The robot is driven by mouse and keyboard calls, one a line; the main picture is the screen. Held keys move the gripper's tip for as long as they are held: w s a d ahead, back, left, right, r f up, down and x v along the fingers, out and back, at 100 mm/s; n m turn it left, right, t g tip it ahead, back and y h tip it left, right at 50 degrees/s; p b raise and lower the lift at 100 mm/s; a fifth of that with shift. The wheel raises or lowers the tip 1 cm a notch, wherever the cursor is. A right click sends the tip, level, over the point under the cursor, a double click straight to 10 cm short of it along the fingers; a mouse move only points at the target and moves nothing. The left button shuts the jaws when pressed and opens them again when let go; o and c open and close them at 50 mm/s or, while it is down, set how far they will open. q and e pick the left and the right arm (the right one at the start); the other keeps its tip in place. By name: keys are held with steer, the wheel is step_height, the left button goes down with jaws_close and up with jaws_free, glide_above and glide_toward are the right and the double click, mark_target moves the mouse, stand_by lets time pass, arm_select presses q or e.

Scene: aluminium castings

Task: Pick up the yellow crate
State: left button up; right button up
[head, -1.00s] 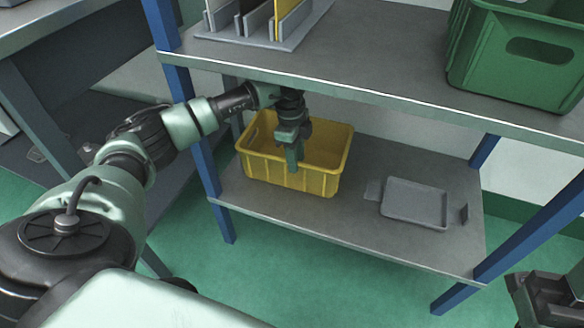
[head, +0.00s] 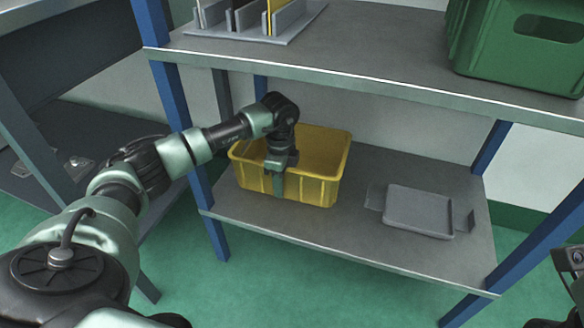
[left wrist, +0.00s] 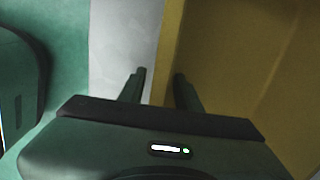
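The yellow crate (head: 318,186) stands upright on the lower shelf, near its left end, and looks empty. My left gripper (head: 279,183) is at the crate's front wall, pointing down. In the left wrist view its two fingers (left wrist: 160,88) are apart. One is over the grey shelf outside and the other over the inside of the yellow crate (left wrist: 240,60), with the wall's rim between them. I cannot tell if either finger touches the wall. Part of my right arm's end (head: 572,268) shows at the right edge; its fingers are not clear.
A grey tray (head: 418,212) lies on the lower shelf (head: 330,228), right of the crate. The upper shelf (head: 370,50) is close above and carries a green crate (head: 490,50) and a slotted rack (head: 285,28). A blue post (head: 205,185) stands left of the crate, close to my left arm.

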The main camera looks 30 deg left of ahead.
arm_select(q)
jaws_close()
steer(key=shift+r, duration=0.1)
stand_by(1.2)
